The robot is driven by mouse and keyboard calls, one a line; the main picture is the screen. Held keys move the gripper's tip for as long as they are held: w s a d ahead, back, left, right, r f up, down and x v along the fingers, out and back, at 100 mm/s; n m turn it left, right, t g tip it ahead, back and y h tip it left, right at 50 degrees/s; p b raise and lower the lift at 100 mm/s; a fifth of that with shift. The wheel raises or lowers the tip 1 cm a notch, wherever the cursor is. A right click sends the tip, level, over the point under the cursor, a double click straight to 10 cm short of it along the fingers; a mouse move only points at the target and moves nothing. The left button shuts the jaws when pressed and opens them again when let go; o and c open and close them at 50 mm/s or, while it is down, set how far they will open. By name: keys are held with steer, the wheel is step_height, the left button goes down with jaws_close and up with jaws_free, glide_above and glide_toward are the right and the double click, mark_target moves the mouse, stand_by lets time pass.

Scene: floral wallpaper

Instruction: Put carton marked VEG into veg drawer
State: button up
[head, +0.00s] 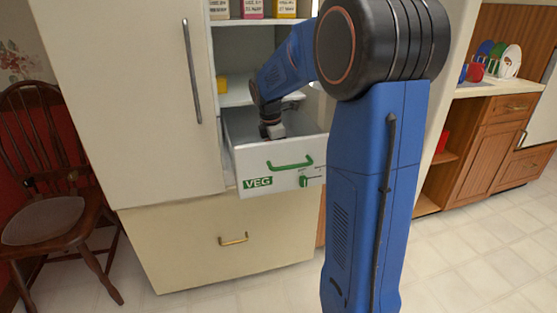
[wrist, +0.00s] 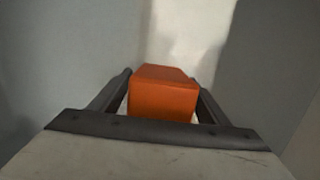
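The veg drawer (head: 245,163) is pulled out of the fridge, with a green handle and a green VEG label on its white front. My gripper (head: 272,131) reaches down into the drawer in the head view. In the wrist view, an orange carton (wrist: 164,95) sits between the two dark fingers of my gripper (wrist: 165,88), which lie close against both its sides. No marking shows on the carton's visible faces. The drawer front hides the carton in the head view, and I cannot tell whether it touches the drawer floor.
The closed fridge door (head: 130,90) is left of the opening. A closed lower drawer (head: 225,250) is below. A wooden chair (head: 50,200) stands left; a wooden counter (head: 490,135) is right.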

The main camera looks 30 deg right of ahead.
steer(key=r, duration=0.4)
steer(key=a+r, duration=0.1)
steer(key=r, duration=0.7)
steer(key=shift+w+a+r, duration=0.1)
steer(key=shift+w+a, duration=0.15)
steer(key=shift+a, duration=0.1)
